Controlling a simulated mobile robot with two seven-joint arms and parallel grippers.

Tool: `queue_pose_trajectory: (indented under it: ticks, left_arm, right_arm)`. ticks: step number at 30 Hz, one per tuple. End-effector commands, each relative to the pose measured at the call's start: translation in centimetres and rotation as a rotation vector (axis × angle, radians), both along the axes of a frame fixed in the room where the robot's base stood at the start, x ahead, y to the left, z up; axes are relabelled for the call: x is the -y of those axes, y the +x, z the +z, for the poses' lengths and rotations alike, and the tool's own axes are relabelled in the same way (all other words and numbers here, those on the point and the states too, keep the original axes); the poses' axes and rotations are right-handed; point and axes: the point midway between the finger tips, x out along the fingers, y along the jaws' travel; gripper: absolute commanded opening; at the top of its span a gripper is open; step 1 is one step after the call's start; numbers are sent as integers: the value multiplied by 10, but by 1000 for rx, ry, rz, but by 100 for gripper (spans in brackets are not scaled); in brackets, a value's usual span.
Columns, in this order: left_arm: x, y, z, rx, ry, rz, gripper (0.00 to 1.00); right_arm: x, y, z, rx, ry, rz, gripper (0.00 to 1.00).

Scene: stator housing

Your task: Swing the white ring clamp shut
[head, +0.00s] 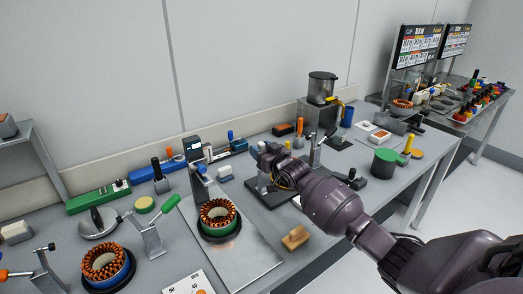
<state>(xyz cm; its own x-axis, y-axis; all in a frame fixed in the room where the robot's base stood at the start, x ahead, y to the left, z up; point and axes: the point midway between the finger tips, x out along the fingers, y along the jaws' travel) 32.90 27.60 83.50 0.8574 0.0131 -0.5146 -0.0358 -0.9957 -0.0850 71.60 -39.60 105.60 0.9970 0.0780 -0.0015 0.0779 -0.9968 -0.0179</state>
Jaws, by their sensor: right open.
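My right arm comes in from the lower right, and its gripper (265,158) is over a dark fixture base (268,208) near the middle of the bench. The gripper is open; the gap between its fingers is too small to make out. I cannot clearly pick out the white ring clamp; my right gripper and wrist cover much of this fixture. A stator (218,214) with orange windings stands upright on a metal plate (245,258), left of the gripper. A second stator (106,264) in a blue housing stands farther left. My left gripper is not in view.
A tan block (295,238) lies in front of the fixture. A metal post (315,150) stands close to the right of the gripper. A green-topped round container (385,162) is farther right. A green case (97,197) and blue tools (155,172) line the back left.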

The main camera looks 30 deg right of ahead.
Motion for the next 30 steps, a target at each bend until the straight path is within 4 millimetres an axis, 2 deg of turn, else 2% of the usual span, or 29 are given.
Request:
queue_pose_trajectory:
  ticks: [5,8,21,30]
  left_arm:
    - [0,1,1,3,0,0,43]
    - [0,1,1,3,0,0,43]
    - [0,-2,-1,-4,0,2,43]
    - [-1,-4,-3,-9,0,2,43]
  right_arm:
    - [1,-4,0,0,-2,0,47]
    - [1,-14,0,0,-2,0,47]
    - [7,-84,0,0,-1,-1,47]
    - [9,-107,0,0,0,0,47]
